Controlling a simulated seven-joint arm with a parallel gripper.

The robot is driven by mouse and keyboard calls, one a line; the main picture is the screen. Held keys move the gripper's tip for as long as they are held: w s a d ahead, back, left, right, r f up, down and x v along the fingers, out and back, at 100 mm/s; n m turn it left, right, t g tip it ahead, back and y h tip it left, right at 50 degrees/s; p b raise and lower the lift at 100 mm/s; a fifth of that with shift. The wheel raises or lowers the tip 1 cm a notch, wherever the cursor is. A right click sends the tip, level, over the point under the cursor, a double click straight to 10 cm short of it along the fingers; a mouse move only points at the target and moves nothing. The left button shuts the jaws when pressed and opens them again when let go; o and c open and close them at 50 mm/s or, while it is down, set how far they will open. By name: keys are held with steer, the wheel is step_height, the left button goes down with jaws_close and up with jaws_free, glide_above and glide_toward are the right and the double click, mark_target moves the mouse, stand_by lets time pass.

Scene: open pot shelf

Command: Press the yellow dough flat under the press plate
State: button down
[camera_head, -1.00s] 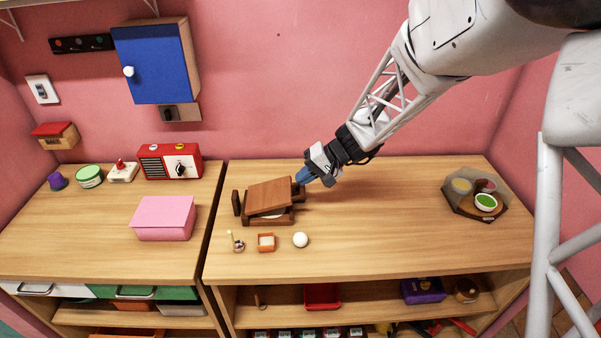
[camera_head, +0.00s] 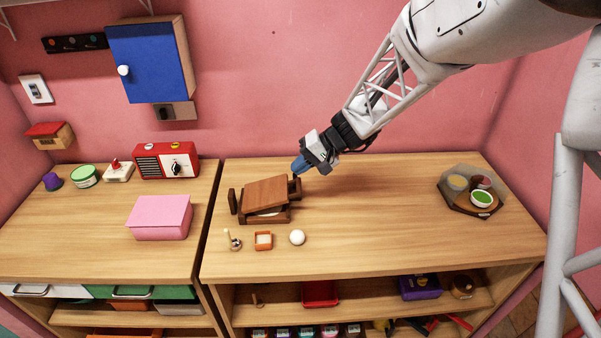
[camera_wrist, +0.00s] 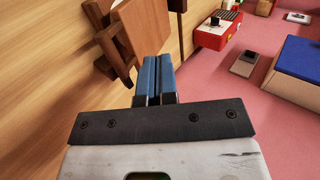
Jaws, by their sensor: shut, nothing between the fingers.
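The wooden press (camera_head: 250,219) stands at the left of the right-hand table. Its brown press plate (camera_head: 267,191) is tilted, with a gap at the front. A pale, flat edge (camera_head: 267,213) shows in that gap; I cannot tell if it is the yellow dough, and no clearly yellow dough shows elsewhere. My gripper (camera_head: 297,170), with blue fingers, is shut and empty just above and behind the press's right end. In the wrist view the fingers (camera_wrist: 154,58) are together, beside the press's wooden parts (camera_wrist: 118,52), apparently apart from them.
A white ball (camera_head: 297,237), a small orange box (camera_head: 263,240) and a small holder with a stick (camera_head: 234,242) stand in front of the press. A tray with bowls (camera_head: 462,210) is at the right. The table between is clear. A pink box (camera_head: 160,220) is left.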

steer(key=d+f+v, duration=0.1)
steer(key=v, duration=0.9)
steer(key=shift+d, duration=0.2)
steer(key=shift+s+f, duration=0.1)
steer(key=s+d+r+t+h, duration=0.1)
steer(key=s+d+r+h, duration=0.1)
steer(key=s, duration=0.8)
steer(key=s+d+r+h, duration=0.2)
steer(key=s+h, duration=0.2)
steer(key=s, duration=0.6)
steer(key=s+d+r+t+h, duration=0.1)
steer(key=s+h, duration=0.3)
steer(key=s, duration=0.6)
steer(key=shift+s+d+r+t, duration=0.3)
steer(key=shift+s+d+r, duration=0.1)
steer(key=shift+d+r, duration=0.3)
